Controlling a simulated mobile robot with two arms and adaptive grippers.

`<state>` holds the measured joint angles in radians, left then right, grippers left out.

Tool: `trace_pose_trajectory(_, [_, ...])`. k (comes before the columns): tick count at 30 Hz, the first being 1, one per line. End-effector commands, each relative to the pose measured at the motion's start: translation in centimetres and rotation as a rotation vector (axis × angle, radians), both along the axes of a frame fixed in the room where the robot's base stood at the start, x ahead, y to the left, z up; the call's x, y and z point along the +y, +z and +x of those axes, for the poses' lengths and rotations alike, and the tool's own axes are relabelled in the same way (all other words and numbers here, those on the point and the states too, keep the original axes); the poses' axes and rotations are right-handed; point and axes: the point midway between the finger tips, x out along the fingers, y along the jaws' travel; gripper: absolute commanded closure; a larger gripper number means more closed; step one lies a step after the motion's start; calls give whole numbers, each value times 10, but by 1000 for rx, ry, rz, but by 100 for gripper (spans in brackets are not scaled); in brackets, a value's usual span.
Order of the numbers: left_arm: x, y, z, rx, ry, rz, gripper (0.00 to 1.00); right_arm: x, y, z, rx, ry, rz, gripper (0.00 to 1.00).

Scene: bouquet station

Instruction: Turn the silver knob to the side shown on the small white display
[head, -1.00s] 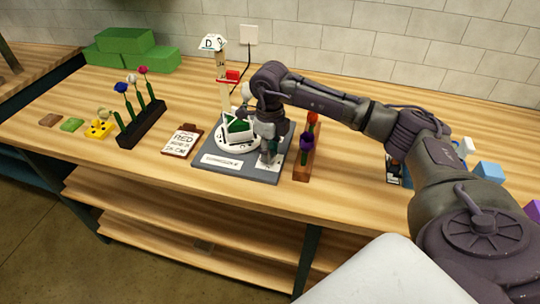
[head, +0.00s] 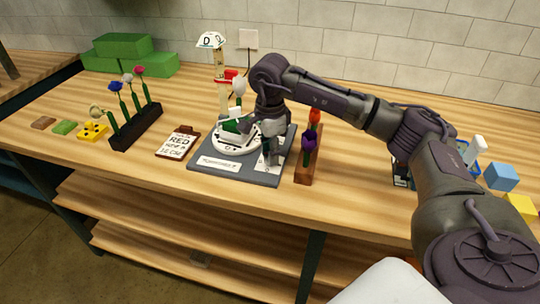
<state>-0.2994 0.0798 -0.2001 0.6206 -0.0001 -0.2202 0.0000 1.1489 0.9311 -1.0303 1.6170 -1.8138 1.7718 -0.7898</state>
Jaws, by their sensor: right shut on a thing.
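The grey station base (head: 205,178) stands mid-table with a round white turntable (head: 228,150) on it. A white flower (head: 239,84) and some green show above the turntable. A small white sign with a letter, perhaps "D" (head: 212,41), tops the post behind. I cannot tell whether it is the display. My right gripper (head: 270,158) points down at the base's right front and is shut, apparently on the silver knob, which its fingers hide. The knob's side cannot be read. My left gripper is not in view.
A wooden rack (head: 303,179) with orange and purple flowers stands close right of the base. A clipboard (head: 178,144) lies left, beside a black flower rack (head: 137,129). Green blocks (head: 122,45) sit at the back left. Blue and yellow blocks (head: 502,177) are at the right.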

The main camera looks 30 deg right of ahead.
Motion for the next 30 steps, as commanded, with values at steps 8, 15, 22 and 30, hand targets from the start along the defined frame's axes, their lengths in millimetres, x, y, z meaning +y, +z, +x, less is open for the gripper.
trace_pose_trajectory(8, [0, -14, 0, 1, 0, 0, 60, 0, 0, 1, -6, 260, 2, 100])
trace_pose_trajectory(15, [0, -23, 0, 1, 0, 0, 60, 0, 0, 1, -5, 488, 1, 100])
trace_pose_trajectory(22, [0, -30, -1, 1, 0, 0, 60, 0, 0, 1, -5, 706, 0, 100])
trace_pose_trajectory(30, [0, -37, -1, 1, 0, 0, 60, 0, 0, 1, -4, 962, 0, 100])
